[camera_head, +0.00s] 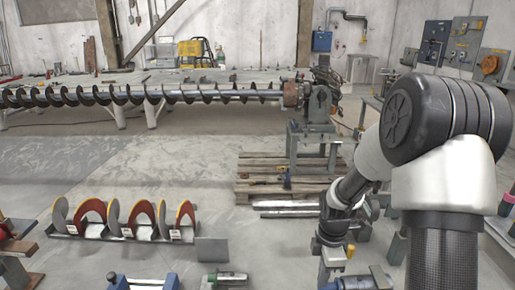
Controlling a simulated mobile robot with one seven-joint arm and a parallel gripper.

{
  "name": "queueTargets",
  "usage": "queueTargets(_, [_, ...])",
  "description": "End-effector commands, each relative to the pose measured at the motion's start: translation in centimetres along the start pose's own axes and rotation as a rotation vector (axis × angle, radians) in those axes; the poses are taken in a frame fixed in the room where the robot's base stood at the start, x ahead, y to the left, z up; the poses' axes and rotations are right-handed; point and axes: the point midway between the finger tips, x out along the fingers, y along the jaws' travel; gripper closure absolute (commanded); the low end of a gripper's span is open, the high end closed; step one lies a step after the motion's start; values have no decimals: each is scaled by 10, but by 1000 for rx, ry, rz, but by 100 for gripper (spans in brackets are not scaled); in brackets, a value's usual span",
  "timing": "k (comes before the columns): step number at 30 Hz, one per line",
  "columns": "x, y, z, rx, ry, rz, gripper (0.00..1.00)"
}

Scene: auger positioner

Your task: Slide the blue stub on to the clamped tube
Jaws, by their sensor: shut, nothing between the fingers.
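My arm reaches down on the right, and my gripper (328,276) points down near the bottom edge. Its fingers are small and partly hidden, with nothing seen held between them. Just right of it, at the bottom edge, is a partly cut-off blue and grey piece (356,284); I cannot tell whether it is the stub or a clamp. At the bottom left, blue blocks (118,282) stand at the ends of a grey piece, cut off by the frame. A short grey cylinder with dark ends (228,278) lies between these. I cannot tell for sure which piece is the clamped tube.
A rack of red and grey curved flights (122,220) stands at the left, with a grey plate (212,250) beside it. Metal bars (290,206) lie before a wooden pallet (262,190). A long auger (150,94) spans the back.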

Motion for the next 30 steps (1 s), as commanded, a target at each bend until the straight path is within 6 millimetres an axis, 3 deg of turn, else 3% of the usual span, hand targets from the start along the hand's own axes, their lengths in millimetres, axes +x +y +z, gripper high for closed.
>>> queueTargets(17, [0, 0, 9, 0, 0, 0, 100])
queueTargets(30, [-20, 0, -9, -1, 0, 0, 100])
